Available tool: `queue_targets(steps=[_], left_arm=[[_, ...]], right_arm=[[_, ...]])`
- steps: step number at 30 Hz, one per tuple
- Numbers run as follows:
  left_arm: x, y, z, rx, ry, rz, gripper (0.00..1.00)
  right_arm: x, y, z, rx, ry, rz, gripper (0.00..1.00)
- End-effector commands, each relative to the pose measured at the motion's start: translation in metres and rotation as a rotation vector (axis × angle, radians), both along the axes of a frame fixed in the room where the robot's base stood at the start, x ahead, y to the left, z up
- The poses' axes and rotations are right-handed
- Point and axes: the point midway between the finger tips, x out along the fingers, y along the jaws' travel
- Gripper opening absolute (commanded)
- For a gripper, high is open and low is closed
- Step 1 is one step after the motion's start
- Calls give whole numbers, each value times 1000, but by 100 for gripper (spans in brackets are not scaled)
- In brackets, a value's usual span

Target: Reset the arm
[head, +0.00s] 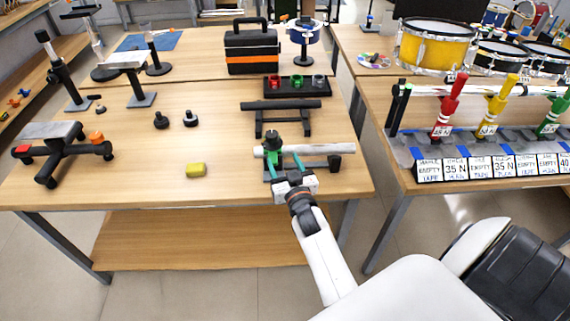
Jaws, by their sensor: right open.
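My right arm (325,255) is white and reaches up from the bottom right to the near right part of the wooden table (225,175). Its gripper (284,162) is open, with green fingers pointing away from me. It is at a grey bar (320,149) on a dark stand. A dark knob with green on it (273,141) shows just beyond the fingers. I cannot tell whether the fingers touch the bar or the knob. My left gripper is not in view.
The right table holds drums (436,48) and labelled coloured tools (450,105).

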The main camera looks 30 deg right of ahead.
Motion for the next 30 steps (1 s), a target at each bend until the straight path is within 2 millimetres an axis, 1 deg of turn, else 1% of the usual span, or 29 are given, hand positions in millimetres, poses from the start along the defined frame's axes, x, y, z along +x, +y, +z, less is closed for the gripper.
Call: queue_targets(steps=[4, 10, 13, 17, 20, 23, 26, 27, 30], left_arm=[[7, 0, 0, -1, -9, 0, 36], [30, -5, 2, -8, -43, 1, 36], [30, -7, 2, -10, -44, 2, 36], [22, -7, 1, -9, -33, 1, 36], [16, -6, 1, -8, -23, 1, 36], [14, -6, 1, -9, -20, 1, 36], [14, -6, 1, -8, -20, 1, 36], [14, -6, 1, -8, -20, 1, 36], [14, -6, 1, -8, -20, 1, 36]], right_arm=[[0, 0, 0, 0, 0, 0, 59], [0, 0, 0, 0, 0, 0, 59], [0, 0, 0, 0, 1, 0, 59], [-6, -1, -4, 2, 40, -7, 59], [-21, 1, -11, 8, 141, -18, 59], [-49, 10, -23, 24, 308, -14, 59], [-87, 28, -36, 43, 508, 20, 59], [-102, 37, -41, 49, 585, 38, 59], [-137, 56, -49, 57, 742, 91, 59]])
